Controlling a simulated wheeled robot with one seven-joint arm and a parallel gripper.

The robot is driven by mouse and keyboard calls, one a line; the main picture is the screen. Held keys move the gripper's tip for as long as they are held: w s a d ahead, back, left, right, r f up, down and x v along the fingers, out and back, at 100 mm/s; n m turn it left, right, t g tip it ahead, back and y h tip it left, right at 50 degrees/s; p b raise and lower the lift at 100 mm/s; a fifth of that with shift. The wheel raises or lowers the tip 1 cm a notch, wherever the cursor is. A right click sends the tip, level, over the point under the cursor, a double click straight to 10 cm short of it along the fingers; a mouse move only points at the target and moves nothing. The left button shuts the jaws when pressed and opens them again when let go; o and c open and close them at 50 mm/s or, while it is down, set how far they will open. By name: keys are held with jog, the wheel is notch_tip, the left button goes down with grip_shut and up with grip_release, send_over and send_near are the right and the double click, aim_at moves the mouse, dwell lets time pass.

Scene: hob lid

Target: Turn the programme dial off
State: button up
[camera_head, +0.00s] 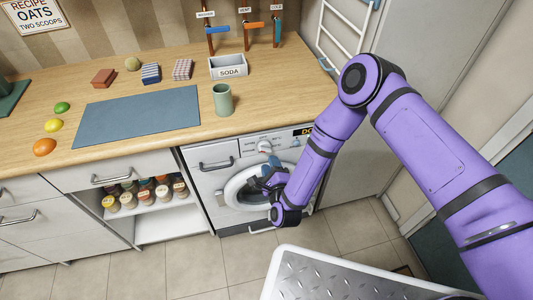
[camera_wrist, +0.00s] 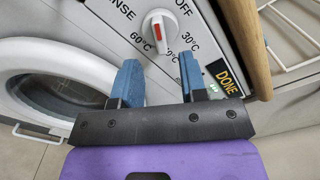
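The programme dial (camera_wrist: 161,30) is a white round knob with a red mark on the washing machine's front panel. Labels around it read OFF, 30°C, 60°C and a partly hidden "…NSE". The red mark's lower end lies towards the temperature labels, away from OFF. The dial also shows in the head view (camera_head: 264,146), small. My gripper (camera_wrist: 159,78) has its two blue fingers apart with nothing between them. The dial lies just beyond the fingertips, roughly in line with the gap, and appears untouched. In the head view my gripper (camera_head: 268,180) is in front of the machine's door.
The round door (camera_wrist: 50,80) is at the left in the wrist view. A display reading DONE (camera_wrist: 227,78) is close to the right finger. The wooden counter edge (camera_wrist: 250,45) overhangs at the right. A green cup (camera_head: 222,100) stands on the counter above the machine.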

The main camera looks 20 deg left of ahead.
aim_at(266, 152)
jog(key=shift+x, duration=2.75)
jog(key=shift+c, duration=0.2)
grip_shut()
